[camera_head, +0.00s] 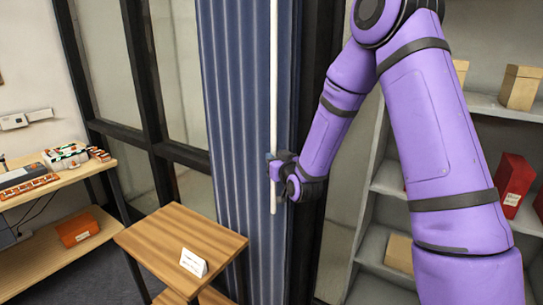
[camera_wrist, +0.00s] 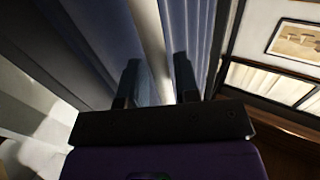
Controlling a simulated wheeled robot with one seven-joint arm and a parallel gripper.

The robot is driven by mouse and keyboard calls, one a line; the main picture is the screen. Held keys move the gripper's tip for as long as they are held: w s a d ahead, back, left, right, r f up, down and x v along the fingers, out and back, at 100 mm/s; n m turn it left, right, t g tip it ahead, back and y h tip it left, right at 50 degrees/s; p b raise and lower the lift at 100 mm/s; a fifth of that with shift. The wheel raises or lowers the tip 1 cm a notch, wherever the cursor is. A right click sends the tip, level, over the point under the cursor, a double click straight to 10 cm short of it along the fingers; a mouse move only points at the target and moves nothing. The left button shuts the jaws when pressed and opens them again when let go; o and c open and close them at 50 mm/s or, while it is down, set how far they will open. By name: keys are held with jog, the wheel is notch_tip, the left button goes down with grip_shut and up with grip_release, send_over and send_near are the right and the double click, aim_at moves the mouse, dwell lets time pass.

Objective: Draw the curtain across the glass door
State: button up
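The blue pleated curtain (camera_head: 237,120) hangs gathered in a narrow bundle at the right side of the dark-framed glass door (camera_head: 180,70). The glass left of it is uncovered. A white rod (camera_head: 274,80) hangs upright in front of the curtain, with its lower end below my gripper. My gripper (camera_head: 274,168) is at the rod's lower part. In the wrist view the rod (camera_wrist: 150,30) passes between the two fingers of my gripper (camera_wrist: 156,75), with a small gap seeming to show on each side. The curtain (camera_wrist: 88,35) fills the background there.
A small wooden table (camera_head: 180,245) with a white card (camera_head: 193,262) stands in front of the door, left of the curtain. A wooden desk (camera_head: 60,175) is at the left. Grey shelves (camera_head: 385,180) with boxes stand at the right, behind my arm.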

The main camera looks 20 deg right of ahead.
jog(key=shift+w, duration=1.6)
grip_shut()
